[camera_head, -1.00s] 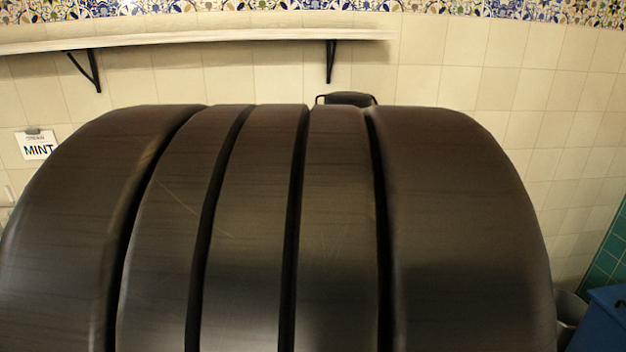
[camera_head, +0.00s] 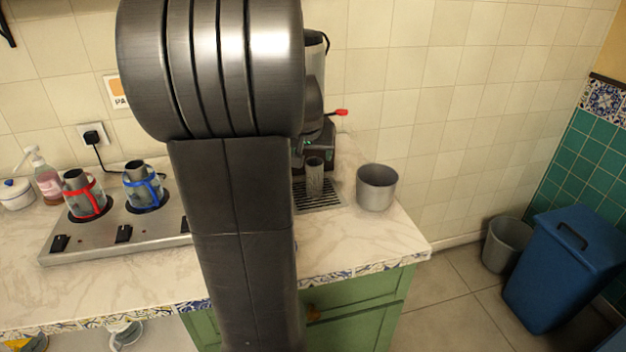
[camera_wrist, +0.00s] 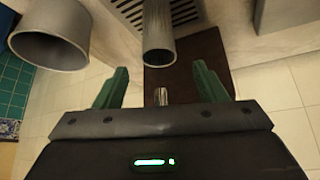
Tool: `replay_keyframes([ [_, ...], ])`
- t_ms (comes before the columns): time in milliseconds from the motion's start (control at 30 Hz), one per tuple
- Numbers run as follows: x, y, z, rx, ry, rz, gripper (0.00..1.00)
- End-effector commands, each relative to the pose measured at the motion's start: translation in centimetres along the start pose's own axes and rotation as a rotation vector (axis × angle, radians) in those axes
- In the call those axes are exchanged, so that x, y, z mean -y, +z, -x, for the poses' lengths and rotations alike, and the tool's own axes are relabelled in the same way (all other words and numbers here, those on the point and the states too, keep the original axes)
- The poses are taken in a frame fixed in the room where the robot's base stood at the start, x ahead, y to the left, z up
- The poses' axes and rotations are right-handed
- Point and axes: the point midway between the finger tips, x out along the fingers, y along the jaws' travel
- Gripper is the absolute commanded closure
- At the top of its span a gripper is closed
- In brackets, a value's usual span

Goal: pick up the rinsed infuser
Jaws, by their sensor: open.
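The infuser appears to be the small grey metal cylinder (camera_head: 315,178) standing upright on the drip tray (camera_head: 322,203) of a machine, just right of my arm in the head view. In the wrist view the cylinder (camera_wrist: 158,38) is ahead of my gripper (camera_wrist: 160,80), near the middle, with its open round end towards the camera. My gripper's green fingers are open, one to each side of the cylinder's line. The cylinder appears beyond the fingertips, and nothing is held. A small shiny piece between the fingers is unclear.
A wide grey pot (camera_head: 377,188) stands right of the drip tray and shows at upper left in the wrist view (camera_wrist: 50,40). The machine (camera_head: 318,125) rises behind the tray. Two banded pots stand on a metal warmer (camera_head: 120,236) at left. A blue bin (camera_head: 562,270) stands on the floor.

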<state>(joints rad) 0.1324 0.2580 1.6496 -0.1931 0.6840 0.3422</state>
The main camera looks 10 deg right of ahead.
Motion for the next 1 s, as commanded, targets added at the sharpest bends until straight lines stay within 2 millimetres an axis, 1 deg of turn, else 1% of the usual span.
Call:
replay_keyframes([
  [167,-0.1,-0.1,-1.4,0.003,0.001,0.0,0.35],
  [400,-0.2,-0.3,-4.6,0.002,0.0,0.0,0.35],
  [533,-0.2,-0.3,-5.3,0.001,-0.001,0.0,0.35],
  [733,-0.2,-0.3,-5.3,0.0,-0.001,0.0,0.35],
  [767,-0.2,-0.3,-5.3,0.0,-0.001,0.0,0.37],
  [900,-0.2,-0.3,-5.3,0.0,-0.001,0.001,0.65],
  [967,-0.2,-0.3,-5.3,0.0,-0.001,0.001,0.76],
  [1000,-0.2,-0.3,-5.3,0.0,-0.001,0.001,0.84],
])
